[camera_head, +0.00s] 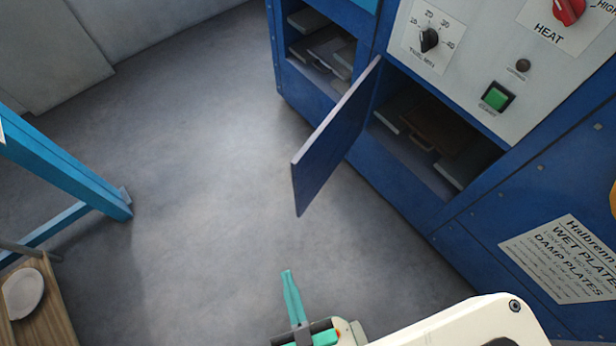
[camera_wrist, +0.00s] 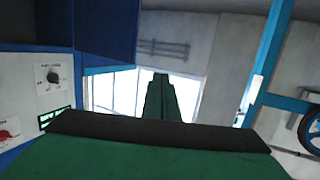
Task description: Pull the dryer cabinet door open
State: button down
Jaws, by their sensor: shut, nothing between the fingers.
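The dryer cabinet (camera_head: 400,190) is blue with a grey control panel and stands at the right in the head view. Its door (camera_head: 335,140) is a flat dark blue panel, hinged at the left side of the lower opening. The door stands swung well out from the cabinet, and the opening (camera_head: 432,140) shows shelves or flat items inside. My gripper (camera_head: 287,272), with green fingers, is shut and empty at the bottom middle of the head view. It is apart from the door, below it in the picture. In the wrist view the closed fingers (camera_wrist: 161,98) point away from the camera.
The control panel (camera_head: 470,60) carries a timer dial (camera_head: 429,40), a red heat knob (camera_head: 569,10) and a green button (camera_head: 496,98). A blue frame (camera_head: 65,172) and a wooden surface with a white plate (camera_head: 23,293) are at the left. The floor between is clear.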

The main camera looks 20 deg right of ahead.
jog(key=w+d+f+t, duration=0.15)
jog(key=w+t, duration=0.45)
jog(key=w, duration=0.6)
jog(key=n+g+y, duration=0.8)
jog(key=y, duration=0.3)
send_near(304, 184)
jog(key=x, duration=0.6)
jog(key=shift+w+a, duration=0.1)
jog(key=shift+a, duration=0.1)
jog(key=shift+w+t, duration=0.1)
jog(key=shift+t, duration=0.2)
